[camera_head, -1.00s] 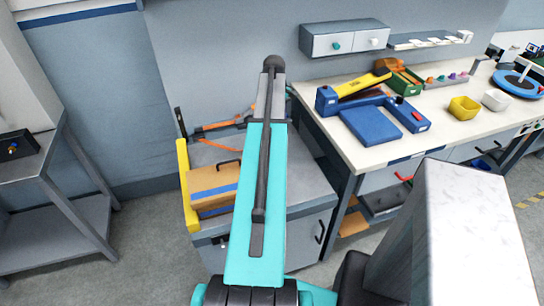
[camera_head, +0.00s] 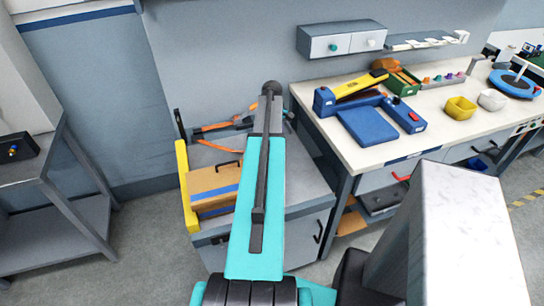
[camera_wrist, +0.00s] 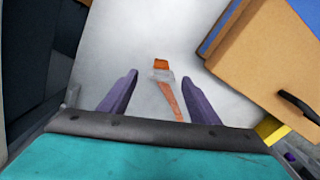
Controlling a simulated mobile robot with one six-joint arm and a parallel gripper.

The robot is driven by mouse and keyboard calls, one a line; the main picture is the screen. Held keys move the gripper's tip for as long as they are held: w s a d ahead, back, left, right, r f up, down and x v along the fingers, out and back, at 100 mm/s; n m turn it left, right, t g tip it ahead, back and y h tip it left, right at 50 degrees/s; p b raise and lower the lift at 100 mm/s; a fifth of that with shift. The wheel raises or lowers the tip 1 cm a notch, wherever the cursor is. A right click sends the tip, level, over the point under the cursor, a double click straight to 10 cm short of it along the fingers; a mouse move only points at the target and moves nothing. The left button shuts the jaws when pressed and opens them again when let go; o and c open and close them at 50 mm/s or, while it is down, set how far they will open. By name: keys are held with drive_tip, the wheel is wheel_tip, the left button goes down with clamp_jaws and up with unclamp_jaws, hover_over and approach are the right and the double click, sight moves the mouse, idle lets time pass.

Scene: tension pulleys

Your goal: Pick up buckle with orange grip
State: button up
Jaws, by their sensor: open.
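The buckle (camera_wrist: 161,74) with its orange grip (camera_wrist: 161,63) lies on a light grey surface in the wrist view. An orange strap (camera_wrist: 170,98) runs from it toward my gripper. My gripper (camera_wrist: 159,77) is open, with its two purple fingers on either side of the buckle and strap. Nothing is held between them, and I cannot tell the height above the surface.
A cardboard box (camera_head: 212,184) with a blue stripe and black handle stands on the cabinet; it also shows at right in the wrist view (camera_wrist: 262,58). A yellow bar (camera_head: 187,185) edges the cabinet's left. A workbench (camera_head: 350,145) with a blue case (camera_head: 368,125) stands right.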

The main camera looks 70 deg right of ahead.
drive_tip(key=shift+f, duration=0.2)
idle(0.3)
drive_tip(key=shift+s+a+f+p, duration=0.1)
drive_tip(key=shift+s+f+p, duration=0.05)
drive_tip(key=shift+f+p, duration=0.4)
drive_tip(key=shift+s+a+f+p, duration=0.1)
drive_tip(key=shift+f+p, duration=0.2)
drive_tip(key=shift+f, duration=0.35)
drive_tip(key=shift+f+p, duration=0.3)
drive_tip(key=shift+f, duration=1)
drive_tip(key=shift+c, duration=0.2)
drive_tip(key=c, duration=1.2)
drive_tip(key=shift+r, duration=0.2)
drive_tip(key=shift+r+b, duration=1.4)
drive_tip(key=shift+r, duration=3.45)
